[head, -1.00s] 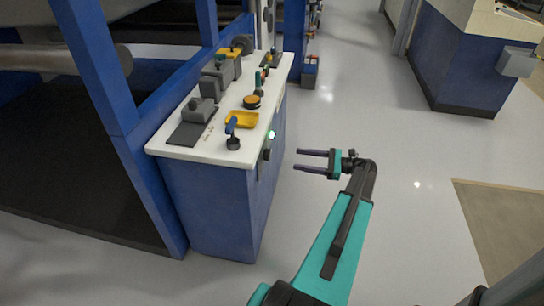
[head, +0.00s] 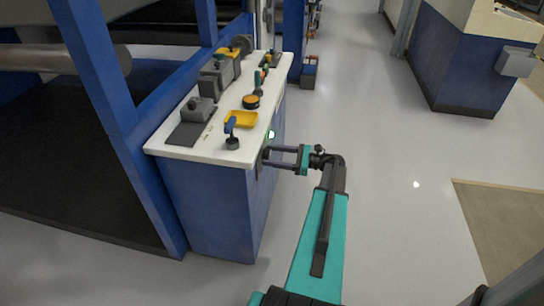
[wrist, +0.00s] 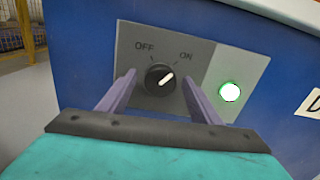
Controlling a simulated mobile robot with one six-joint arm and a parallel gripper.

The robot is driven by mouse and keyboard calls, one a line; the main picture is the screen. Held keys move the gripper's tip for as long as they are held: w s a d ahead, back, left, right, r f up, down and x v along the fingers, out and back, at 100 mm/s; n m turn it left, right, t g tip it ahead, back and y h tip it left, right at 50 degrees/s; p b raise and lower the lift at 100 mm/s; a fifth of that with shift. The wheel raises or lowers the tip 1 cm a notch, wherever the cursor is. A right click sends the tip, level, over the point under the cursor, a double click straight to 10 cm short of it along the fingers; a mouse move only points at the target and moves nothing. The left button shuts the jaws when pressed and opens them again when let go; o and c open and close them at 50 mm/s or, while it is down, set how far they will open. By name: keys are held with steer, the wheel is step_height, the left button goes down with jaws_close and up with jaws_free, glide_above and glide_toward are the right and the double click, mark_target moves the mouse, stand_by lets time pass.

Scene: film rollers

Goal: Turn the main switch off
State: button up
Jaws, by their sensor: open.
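The main switch is a round black knob (wrist: 160,80) on a grey plate (wrist: 135,45) marked OFF at left and ON at right. Its white pointer line slants up and right, toward ON. A green lamp (wrist: 230,92) beside it is lit; it also shows in the head view (head: 271,134). My gripper (wrist: 160,92) is open, with one purple finger on each side of the knob. I cannot tell whether the fingers touch it. In the head view my gripper (head: 268,158) reaches the right side of the blue cabinet (head: 210,205), and its fingertips partly hide the switch.
A blue frame post (head: 130,150) stands at left. The grey floor (head: 390,230) at right is clear.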

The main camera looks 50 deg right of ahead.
steer(key=shift+c, duration=0.4)
steer(key=c, duration=1)
steer(key=shift+o, duration=0.2)
steer(key=shift+w, duration=0.1)
steer(key=shift+a+n, duration=0.1)
steer(key=shift+n, duration=0.3)
steer(key=n+b, duration=0.2)
steer(key=n, duration=0.4)
steer(key=shift+f+b, duration=0.15)
steer(key=shift+b, duration=0.25)
steer(key=n+b, duration=0.2)
steer(key=n, duration=0.2)
steer(key=shift+b, duration=0.35)
steer(key=shift+n+b, duration=0.85)
steer(key=shift+n, duration=0.85)
steer(key=o, duration=1)
